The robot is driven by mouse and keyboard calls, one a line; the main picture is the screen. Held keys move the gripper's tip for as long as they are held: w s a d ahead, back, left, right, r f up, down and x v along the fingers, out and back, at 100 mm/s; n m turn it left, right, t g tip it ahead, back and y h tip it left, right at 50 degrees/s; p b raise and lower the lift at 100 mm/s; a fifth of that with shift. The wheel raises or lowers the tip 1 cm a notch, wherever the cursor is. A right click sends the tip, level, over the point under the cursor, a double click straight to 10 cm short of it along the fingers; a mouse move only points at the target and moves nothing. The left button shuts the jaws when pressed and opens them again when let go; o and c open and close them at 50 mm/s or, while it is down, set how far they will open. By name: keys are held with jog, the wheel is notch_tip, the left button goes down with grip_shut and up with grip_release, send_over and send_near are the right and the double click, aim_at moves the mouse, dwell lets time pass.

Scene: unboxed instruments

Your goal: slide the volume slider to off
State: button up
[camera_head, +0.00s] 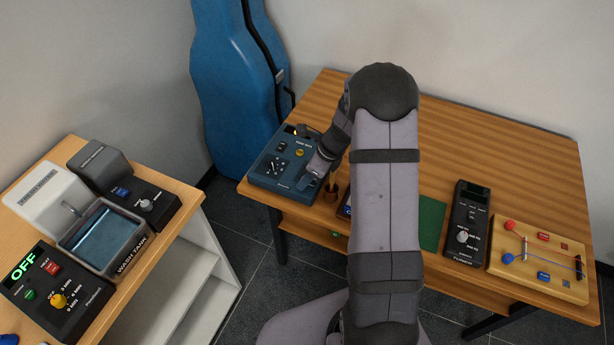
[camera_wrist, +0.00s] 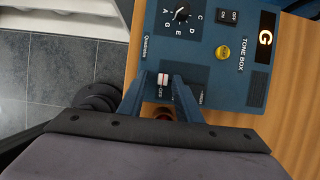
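The blue-grey tone box (camera_head: 258,176) stands on the wooden desk at its left end, and it fills the upper middle of the wrist view (camera_wrist: 208,50). Its volume slider shows as a small pale cap (camera_wrist: 163,78), level with the printed OFF mark just below it in the wrist view. The other printed mark lies to the right, past the right finger, which hides part of the track. My gripper (camera_wrist: 161,80) is over the box with its fingers apart, one on each side of the cap. Small gaps seem to show. In the head view my gripper (camera_head: 314,172) is at the box's right side.
A letter dial (camera_wrist: 181,14), an ON/OFF switch (camera_wrist: 228,16), a yellow button (camera_wrist: 222,52) and a lit G display (camera_wrist: 265,37) are on the box. A brown cup (camera_head: 331,190) stands close right of the box. A blue instrument case (camera_head: 235,80) stands behind.

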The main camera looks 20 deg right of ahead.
jog(key=b+v, duration=0.1)
jog(key=v, duration=0.6)
jog(key=shift+r, duration=0.1)
dwell(0.5)
jog(key=s+a+f+n+g+h, duration=0.1)
jog(key=s+f+n+g, duration=0.1)
jog(key=s+n, duration=0.7)
jog(key=s+a+f+n+g, duration=0.1)
jog(key=s+f+n+g, duration=0.15)
jog(key=s+n, duration=0.7)
jog(key=s+a+r+n+h, duration=0.2)
jog(key=s+a+r+n, duration=0.1)
jog(key=s+n, duration=0.3)
jog(key=w+a+r+n+t, duration=0.1)
jog(key=w+a+r+n, duration=0.1)
jog(key=a+r, duration=0.2)
jog(key=shift+r, duration=0.15)
jog(key=shift+w+a+n, duration=0.1)
jog(key=shift+n, duration=0.15)
